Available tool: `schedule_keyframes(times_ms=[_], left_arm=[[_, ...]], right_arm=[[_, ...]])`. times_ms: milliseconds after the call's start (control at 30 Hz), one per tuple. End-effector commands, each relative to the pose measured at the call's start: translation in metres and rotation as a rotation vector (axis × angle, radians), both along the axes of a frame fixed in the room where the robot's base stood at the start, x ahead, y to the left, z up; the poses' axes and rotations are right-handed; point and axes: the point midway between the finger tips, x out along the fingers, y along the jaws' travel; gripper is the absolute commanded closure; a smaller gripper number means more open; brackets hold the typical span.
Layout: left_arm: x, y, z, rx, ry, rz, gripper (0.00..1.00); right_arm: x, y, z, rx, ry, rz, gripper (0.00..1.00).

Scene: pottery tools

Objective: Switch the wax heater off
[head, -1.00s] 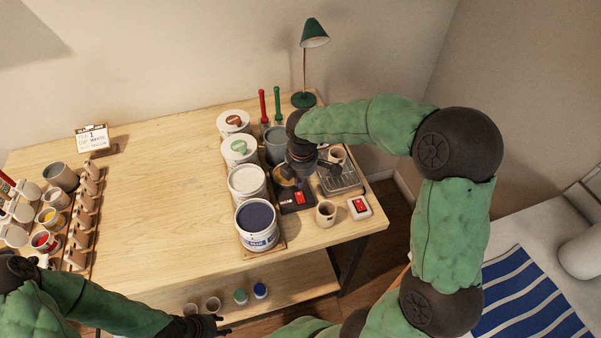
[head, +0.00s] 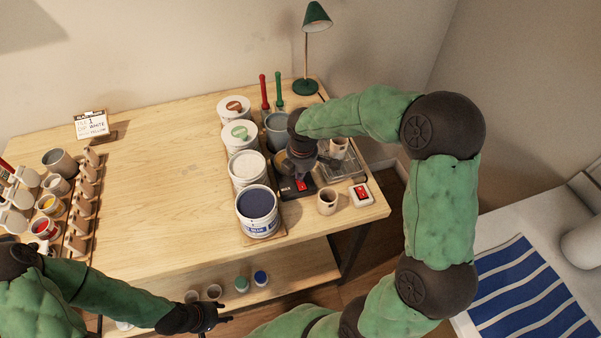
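The wax heater (head: 290,192) is a dark flat unit with a red switch (head: 305,184) at its front, on the right part of the wooden table. My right gripper (head: 301,176) points down over the heater, close to the red switch; its fingers are small and dark, so I cannot tell whether they touch the switch or are open. It hides part of the heater and the pan on it. My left gripper (head: 222,320) is low at the front, off the table, away from the heater; its finger opening is not clear.
Tubs stand left of the heater, including a blue-glaze tub (head: 257,212) and a white one (head: 247,168). A small cup (head: 327,202) and a white box with a red switch (head: 361,193) stand right. A green lamp (head: 317,18) is behind. The table's middle is clear.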

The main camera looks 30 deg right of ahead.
Motion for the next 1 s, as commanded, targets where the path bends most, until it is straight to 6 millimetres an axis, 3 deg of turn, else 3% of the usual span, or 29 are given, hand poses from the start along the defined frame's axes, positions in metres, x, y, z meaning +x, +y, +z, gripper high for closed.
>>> schedule_keyframes(times_ms=[600, 1000], left_arm=[[0.000, 0.000, 0.005, 0.000, 0.000, 0.000, 0.60], [0.000, 0.000, 0.009, 0.000, 0.000, 0.000, 0.60]], right_arm=[[-0.015, 0.004, 0.005, 0.000, 0.002, 0.001, 1.00], [-0.014, 0.005, 0.009, 0.000, 0.001, 0.001, 1.00]])
